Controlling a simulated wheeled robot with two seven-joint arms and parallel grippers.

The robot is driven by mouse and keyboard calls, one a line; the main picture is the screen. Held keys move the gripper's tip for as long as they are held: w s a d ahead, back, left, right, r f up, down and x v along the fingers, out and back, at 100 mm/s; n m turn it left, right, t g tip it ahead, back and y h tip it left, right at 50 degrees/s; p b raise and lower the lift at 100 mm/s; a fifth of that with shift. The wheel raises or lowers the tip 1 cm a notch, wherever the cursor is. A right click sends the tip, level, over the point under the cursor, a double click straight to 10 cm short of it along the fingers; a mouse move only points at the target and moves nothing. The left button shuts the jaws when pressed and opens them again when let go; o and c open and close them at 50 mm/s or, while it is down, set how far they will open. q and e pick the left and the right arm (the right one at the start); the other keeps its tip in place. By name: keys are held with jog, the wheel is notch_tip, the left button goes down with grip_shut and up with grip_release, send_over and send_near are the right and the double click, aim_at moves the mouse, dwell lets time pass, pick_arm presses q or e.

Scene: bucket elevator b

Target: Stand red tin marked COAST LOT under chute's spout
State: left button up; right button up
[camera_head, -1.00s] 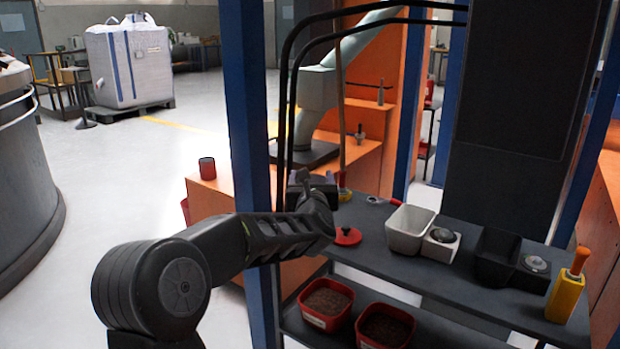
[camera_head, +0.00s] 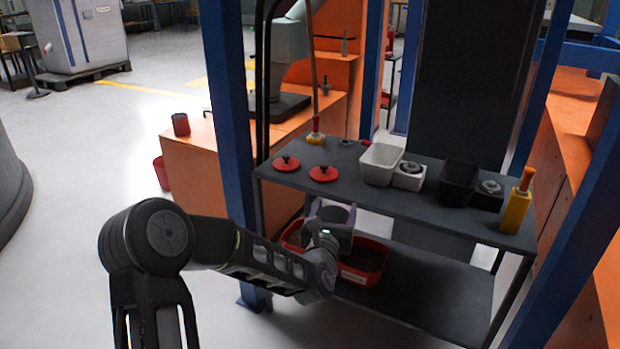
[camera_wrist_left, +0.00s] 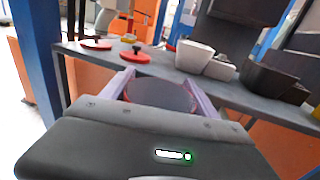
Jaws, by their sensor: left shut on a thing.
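My left gripper (camera_head: 331,211) is in front of the shelf unit, near its upper shelf's front edge. Two red tubs are on the lower shelf: the right one (camera_head: 365,270) has a white label too small to read, and the left one (camera_head: 292,235) is partly hidden by my gripper. I cannot pick out the chute's spout. My right gripper is out of view.
The upper shelf (camera_head: 420,208) holds two red lids (camera_head: 287,162), a white bin (camera_head: 380,163), a black bin (camera_head: 459,183) and a yellow tool with an orange handle (camera_head: 517,205). A blue post (camera_head: 226,110) stands left of the shelf. The lower shelf's right part is clear.

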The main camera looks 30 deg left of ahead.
pick_arm(q)
jog(key=s+d+m+h+p, duration=0.35)
jog(key=s+d+p, duration=0.2)
jog(key=d, duration=0.55)
notch_tip(320, 180, up, 18)
jog(key=d+h+p, duration=0.1)
jog(key=p, duration=1.8)
jog(key=shift+s+d+t, duration=0.15)
jog(key=shift+s+t, duration=0.15)
jog(key=shift+s, duration=0.1)
jog(key=shift+h, duration=0.25)
